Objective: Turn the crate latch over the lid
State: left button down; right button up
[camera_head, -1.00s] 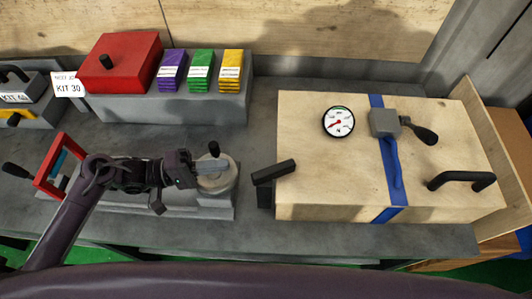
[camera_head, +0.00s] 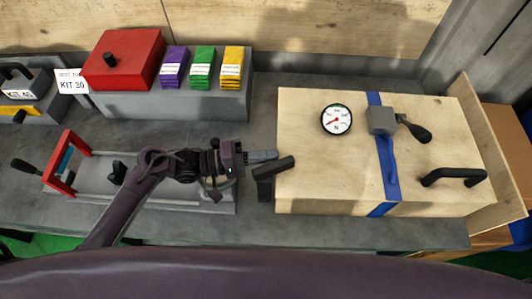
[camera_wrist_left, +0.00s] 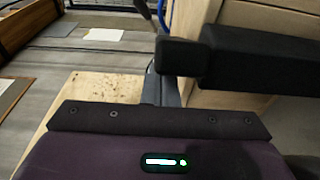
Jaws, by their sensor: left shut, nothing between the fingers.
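The wooden crate (camera_head: 320,180) stands at the right of the bench in the head view, its lid flat on top. The black crate latch (camera_head: 274,168) is a bar on a dark post at the crate's left side, its right end near the lid's edge. My left gripper (camera_head: 268,156) is shut and empty, its fingertips just behind the latch bar; I cannot tell whether they touch it. In the left wrist view a black bar that looks like the latch (camera_wrist_left: 262,62) crosses the upper right, close in front of the gripper body. My right gripper is out of view.
On the lid are a dial gauge (camera_head: 336,120), a blue strap (camera_head: 388,165) with a grey ratchet (camera_head: 382,120), and a black handle (camera_head: 453,176). A red box (camera_head: 123,60) and coloured packs (camera_head: 202,68) stand at the back left. A fixture with a red frame (camera_head: 68,163) lies left.

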pick_arm(q)
jog(key=shift+s+d+m+g+b, duration=0.3)
jog(key=shift+m+g+b, duration=0.25)
jog(key=shift+g, duration=0.35)
jog(key=shift+m+g, duration=0.25)
jog(key=shift+g, duration=0.05)
jog(key=shift+s+d, duration=0.1)
notch_tip(320, 180, up, 20)
jog(key=b, duration=0.1)
jog(key=shift+f, duration=0.1)
